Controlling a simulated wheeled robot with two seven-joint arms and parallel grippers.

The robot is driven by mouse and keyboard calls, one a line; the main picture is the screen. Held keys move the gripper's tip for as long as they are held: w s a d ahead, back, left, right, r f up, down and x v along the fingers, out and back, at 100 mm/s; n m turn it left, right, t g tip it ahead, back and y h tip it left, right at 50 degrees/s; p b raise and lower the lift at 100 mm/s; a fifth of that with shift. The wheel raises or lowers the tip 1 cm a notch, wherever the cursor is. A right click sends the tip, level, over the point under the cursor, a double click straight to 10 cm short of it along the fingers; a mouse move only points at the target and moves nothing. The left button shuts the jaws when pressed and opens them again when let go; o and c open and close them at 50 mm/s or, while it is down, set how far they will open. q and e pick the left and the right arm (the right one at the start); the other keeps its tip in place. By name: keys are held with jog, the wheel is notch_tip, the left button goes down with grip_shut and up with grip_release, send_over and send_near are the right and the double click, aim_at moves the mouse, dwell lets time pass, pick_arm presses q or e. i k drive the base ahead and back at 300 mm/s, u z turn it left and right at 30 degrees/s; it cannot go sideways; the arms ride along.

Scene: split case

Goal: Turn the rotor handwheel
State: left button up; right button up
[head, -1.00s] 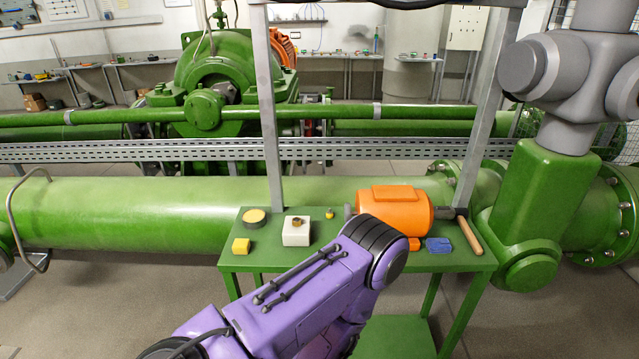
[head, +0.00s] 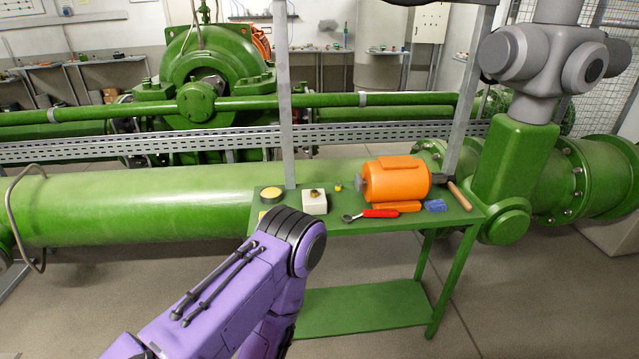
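An orange motor (head: 395,180) stands on the green table (head: 345,223). A small grey part (head: 360,182) sits at its left end, and a dark shaft with a wooden handle (head: 459,196) sticks out at its right end. I cannot make out a full rotor handwheel. My purple arm comes in from the lower left, and its dark-banded joint covers the table's left front corner. Neither of my grippers is in view.
On the table are a red-handled tool (head: 378,213), a blue piece (head: 434,205), a white block (head: 314,202) and a round yellow-topped piece (head: 271,196). A grey upright post (head: 285,100) rises behind. A green pipe (head: 130,205) runs behind the table.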

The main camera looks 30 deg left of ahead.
aim_at(358, 182)
jog(key=u, duration=0.8)
jog(key=i, duration=0.5)
jog(key=z, duration=2.45)
jog(key=i, duration=0.95)
jog(key=u, duration=2.85)
